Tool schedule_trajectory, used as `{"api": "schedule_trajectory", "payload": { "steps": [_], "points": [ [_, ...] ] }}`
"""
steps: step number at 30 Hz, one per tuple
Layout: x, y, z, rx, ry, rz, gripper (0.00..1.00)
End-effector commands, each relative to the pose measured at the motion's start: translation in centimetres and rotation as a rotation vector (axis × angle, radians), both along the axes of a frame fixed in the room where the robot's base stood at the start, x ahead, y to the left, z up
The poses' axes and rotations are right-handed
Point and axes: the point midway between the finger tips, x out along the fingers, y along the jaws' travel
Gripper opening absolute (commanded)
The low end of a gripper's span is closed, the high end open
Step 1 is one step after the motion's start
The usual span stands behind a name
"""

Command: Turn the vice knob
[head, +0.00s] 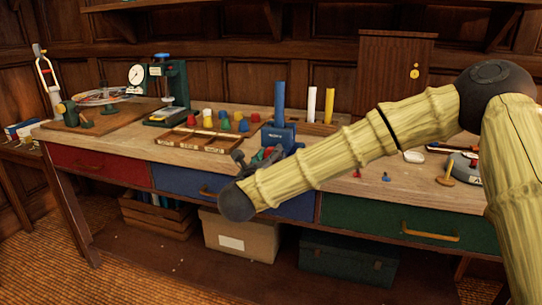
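A blue block-shaped body with a pale label (278,135), possibly the vice, stands near the middle of the bench. I cannot make out its knob. My gripper (262,158) seems to be the dark grey, red and green cluster just in front of the blue body, partly behind my forearm. Its fingers are too small and covered to tell whether they are open or shut, or whether they touch the blue body. A small green clamp-like device (74,116) sits on a wooden board at the bench's left end; it could also be a vice.
The wooden bench (330,180) has red, blue and green drawers. A dial gauge stand (172,88), a wooden tray (195,139) and several coloured pegs (225,122) stand left of the blue body. Upright cylinders (311,104) stand behind it. A cabinet (392,78) stands back right.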

Motion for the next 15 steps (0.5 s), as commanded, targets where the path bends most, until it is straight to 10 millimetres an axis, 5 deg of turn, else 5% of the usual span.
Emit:
{"api": "schedule_trajectory", "payload": {
  "steps": [14, 15],
  "points": [
    [-0.01, -0.03, -0.05, -0.068, 0.023, 0.000, 0.17],
    [-0.01, -0.03, -0.05, -0.067, 0.023, 0.000, 0.47]
  ]
}}
